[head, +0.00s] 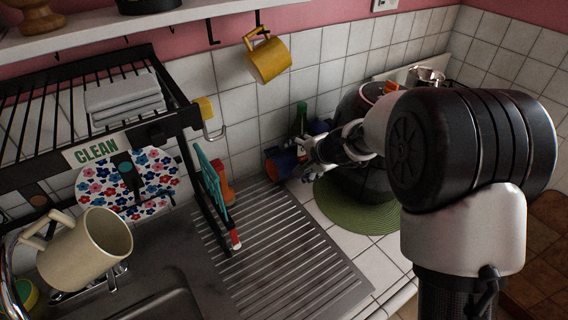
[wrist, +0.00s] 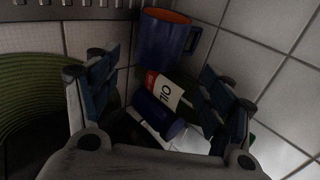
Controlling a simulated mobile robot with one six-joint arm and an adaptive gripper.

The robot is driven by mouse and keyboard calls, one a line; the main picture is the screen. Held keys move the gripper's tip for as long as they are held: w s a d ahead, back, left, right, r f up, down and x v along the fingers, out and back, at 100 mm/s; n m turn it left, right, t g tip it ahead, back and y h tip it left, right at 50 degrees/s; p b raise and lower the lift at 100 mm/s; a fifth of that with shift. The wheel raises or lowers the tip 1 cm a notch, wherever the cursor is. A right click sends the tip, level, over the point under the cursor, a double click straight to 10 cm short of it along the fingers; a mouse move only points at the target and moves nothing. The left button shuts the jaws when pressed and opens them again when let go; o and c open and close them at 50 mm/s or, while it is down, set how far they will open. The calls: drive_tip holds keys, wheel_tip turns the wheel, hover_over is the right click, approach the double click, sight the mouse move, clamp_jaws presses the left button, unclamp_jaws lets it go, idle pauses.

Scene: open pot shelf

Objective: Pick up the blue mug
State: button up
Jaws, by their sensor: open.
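The blue mug (head: 279,163) has an orange inside and stands at the back of the ribbed drainboard, near the tiled wall, partly covered by my gripper in the head view. My gripper (head: 308,165) is just right of it. In the wrist view the blue mug (wrist: 163,40) is at the top, beyond the fingertips, with its handle toward the right. My gripper (wrist: 158,72) is open there, with one finger at each side. The mug is not between the fingers. A bottle with an OIL label (wrist: 168,90) shows between them, nearer the camera.
A green bottle (head: 301,116) stands by the wall behind my gripper. A dark pot (head: 362,185) stands on a green round mat (head: 345,214) to the right. A yellow mug (head: 268,62) hangs above, a cream mug (head: 88,247) hangs at left. The front drainboard (head: 285,250) is clear.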

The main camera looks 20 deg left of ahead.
sight(289, 162)
drive_tip(key=x, duration=1.2)
drive_tip(key=shift+d, duration=0.1)
drive_tip(key=shift+c, duration=0.3)
drive_tip(key=c, duration=0.9)
drive_tip(key=r+p, duration=0.1)
drive_tip(key=r, duration=0.4)
drive_tip(key=s+r+p, duration=0.1)
drive_tip(key=r, duration=0.1)
drive_tip(key=shift+r+p, duration=0.2)
drive_tip(key=shift+p, duration=0.1)
drive_tip(key=s+d+b, duration=0.1)
drive_tip(key=s+b, duration=0.2)
drive_tip(key=s, duration=0.3)
drive_tip(key=s+d+b, duration=0.1)
drive_tip(key=s+b, duration=0.2)
drive_tip(key=s, duration=0.3)
drive_tip(key=s+d+b, duration=0.1)
drive_tip(key=s+b, duration=0.2)
drive_tip(key=s, duration=0.3)
drive_tip(key=shift+s+f, duration=0.2)
drive_tip(key=shift+s, duration=0.2)
